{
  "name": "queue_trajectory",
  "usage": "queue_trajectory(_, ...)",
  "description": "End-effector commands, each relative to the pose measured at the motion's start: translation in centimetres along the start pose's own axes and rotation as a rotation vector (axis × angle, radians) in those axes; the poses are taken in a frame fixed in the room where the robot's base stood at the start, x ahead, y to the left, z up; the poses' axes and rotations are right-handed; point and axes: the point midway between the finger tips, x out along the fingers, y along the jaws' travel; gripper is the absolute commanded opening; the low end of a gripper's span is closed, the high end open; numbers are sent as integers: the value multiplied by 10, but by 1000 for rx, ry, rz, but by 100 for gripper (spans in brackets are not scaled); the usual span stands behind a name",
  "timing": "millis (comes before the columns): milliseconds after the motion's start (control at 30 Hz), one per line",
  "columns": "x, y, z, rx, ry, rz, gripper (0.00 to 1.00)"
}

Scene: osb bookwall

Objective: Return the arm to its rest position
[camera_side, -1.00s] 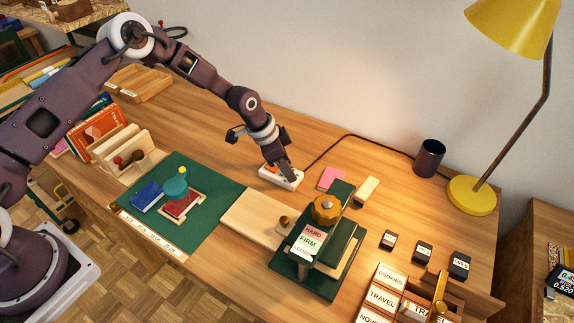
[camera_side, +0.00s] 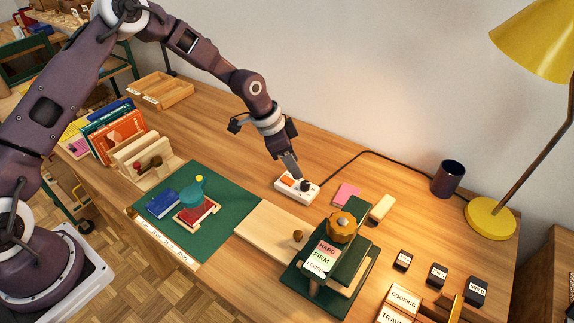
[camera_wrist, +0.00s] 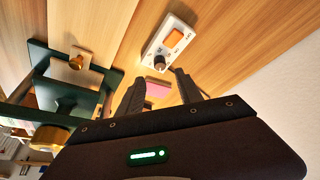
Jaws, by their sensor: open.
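My gripper (camera_side: 292,172) is open and empty, pointing down over a white control box (camera_side: 283,192) on the table. In the side view its fingertips overlap the box near the black knob; I cannot tell there whether they touch. In the wrist view the two fingers of my gripper (camera_wrist: 158,76) are spread apart, and the white box (camera_wrist: 158,56) with its orange switch (camera_wrist: 175,38) and black knob (camera_wrist: 160,62) lies beyond them. My arm reaches in from the left, bent at the elbow.
A green press (camera_side: 333,260) with a yellow knob stands right of a pale board (camera_side: 262,228). A pink pad (camera_side: 346,194), dark cup (camera_side: 448,179) and yellow lamp (camera_side: 491,218) are to the right. A green mat (camera_side: 220,225) and upright books (camera_side: 122,133) lie left.

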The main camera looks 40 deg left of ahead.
Motion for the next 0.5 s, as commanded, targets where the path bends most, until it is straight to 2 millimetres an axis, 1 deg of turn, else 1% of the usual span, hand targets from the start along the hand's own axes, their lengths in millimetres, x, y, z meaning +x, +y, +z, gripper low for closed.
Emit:
queue_trajectory(67, -30, 1, -4, 1, -15, -33, 42)
queue_trajectory(167, -103, 10, 0, -30, -59, -112, 42)
queue_trajectory(200, -136, 17, 5, -57, -77, -150, 42)
queue_trajectory(267, -184, 30, 17, -111, -94, -207, 42)
queue_trajectory(300, -213, 40, 28, -154, -100, -242, 42)
queue_trajectory(367, -254, 59, 46, -225, -98, -289, 42)
queue_trajectory(400, -279, 74, 60, -279, -89, -317, 42)
queue_trajectory(467, -311, 98, 84, -363, -66, -348, 42)
queue_trajectory(500, -328, 114, 101, -420, -47, -363, 42)
